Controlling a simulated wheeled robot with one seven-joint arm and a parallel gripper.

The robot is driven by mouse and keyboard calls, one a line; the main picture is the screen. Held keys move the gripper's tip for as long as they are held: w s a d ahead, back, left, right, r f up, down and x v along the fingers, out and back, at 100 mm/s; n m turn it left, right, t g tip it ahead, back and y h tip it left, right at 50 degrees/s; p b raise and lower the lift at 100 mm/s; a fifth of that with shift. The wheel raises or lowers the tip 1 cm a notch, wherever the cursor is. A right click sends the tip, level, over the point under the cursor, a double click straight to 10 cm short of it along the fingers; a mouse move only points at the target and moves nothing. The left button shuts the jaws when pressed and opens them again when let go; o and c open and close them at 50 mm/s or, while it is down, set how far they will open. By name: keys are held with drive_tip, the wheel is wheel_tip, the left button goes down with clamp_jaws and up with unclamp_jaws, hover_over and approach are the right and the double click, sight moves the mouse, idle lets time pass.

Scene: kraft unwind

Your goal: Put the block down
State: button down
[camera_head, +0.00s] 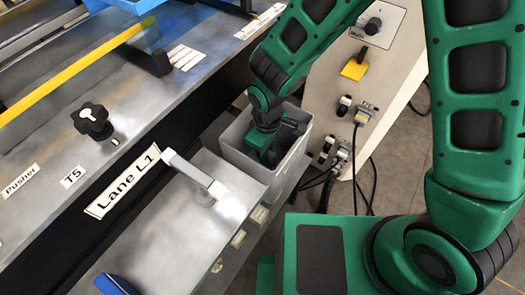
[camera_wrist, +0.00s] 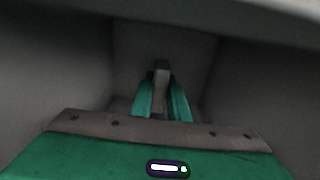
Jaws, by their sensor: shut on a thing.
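My gripper (camera_head: 272,150) is down inside a grey open-topped bin (camera_head: 236,166). In the wrist view, the green fingers of my gripper (camera_wrist: 162,88) are shut on a small grey-brown block (camera_wrist: 161,74), which shows between their tips. The bin's grey inner walls (camera_wrist: 55,75) surround the fingers. The block is hidden in the head view by the gripper and the bin. I cannot tell whether the block touches the bin's floor.
A control panel (camera_head: 358,65) with a yellow part, plugs and cables stands close behind and right of the bin.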

drive_tip(key=shift+f, duration=0.6)
drive_tip(key=c, duration=1.7)
unclamp_jaws()
wheel_tip(320, 180, up, 13)
drive_tip(key=shift+r, duration=0.15)
